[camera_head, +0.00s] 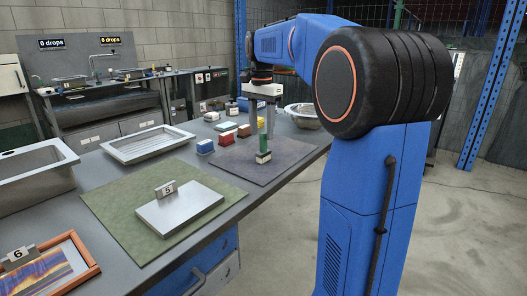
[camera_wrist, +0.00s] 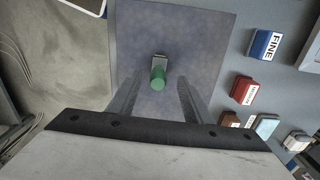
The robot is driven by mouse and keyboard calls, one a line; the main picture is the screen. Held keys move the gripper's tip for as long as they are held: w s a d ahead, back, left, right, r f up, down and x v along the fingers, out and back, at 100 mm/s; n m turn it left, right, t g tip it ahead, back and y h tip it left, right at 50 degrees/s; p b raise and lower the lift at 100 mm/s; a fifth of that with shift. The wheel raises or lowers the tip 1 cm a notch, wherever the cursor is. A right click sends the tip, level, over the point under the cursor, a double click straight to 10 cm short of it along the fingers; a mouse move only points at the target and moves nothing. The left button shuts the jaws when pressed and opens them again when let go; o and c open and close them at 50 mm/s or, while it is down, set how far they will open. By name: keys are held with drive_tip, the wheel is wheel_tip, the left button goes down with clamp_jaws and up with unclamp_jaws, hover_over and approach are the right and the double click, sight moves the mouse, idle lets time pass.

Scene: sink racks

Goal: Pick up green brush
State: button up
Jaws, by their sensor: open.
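The green brush (camera_head: 263,145) stands upright on a dark grey-blue mat (camera_head: 236,165), with a green handle on top and a pale block at its base. In the wrist view the green brush (camera_wrist: 158,76) is seen from above, its round handle end a little beyond the space between the fingertips. My gripper (camera_head: 262,118) is open above and around the upper handle area in the head view. In the wrist view my gripper (camera_wrist: 155,90) has its two fingers spread apart, with the brush between their lines and nothing held. Exact contact cannot be told.
A blue block (camera_head: 205,146) marked FINE in the wrist view (camera_wrist: 265,46), a red block (camera_head: 226,138) and several others lie beside the mat. A metal plate (camera_head: 180,208) lies on a green mat. An empty tray (camera_head: 147,144) and a round basin (camera_head: 303,114) stand nearby.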

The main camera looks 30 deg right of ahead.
sight(263, 152)
drive_tip(key=shift+d+f, duration=0.15)
drive_tip(key=shift+f, duration=1.65)
drive_tip(key=shift+d+f, duration=0.15)
drive_tip(key=shift+f, duration=1.6)
drive_tip(key=c, duration=1.1)
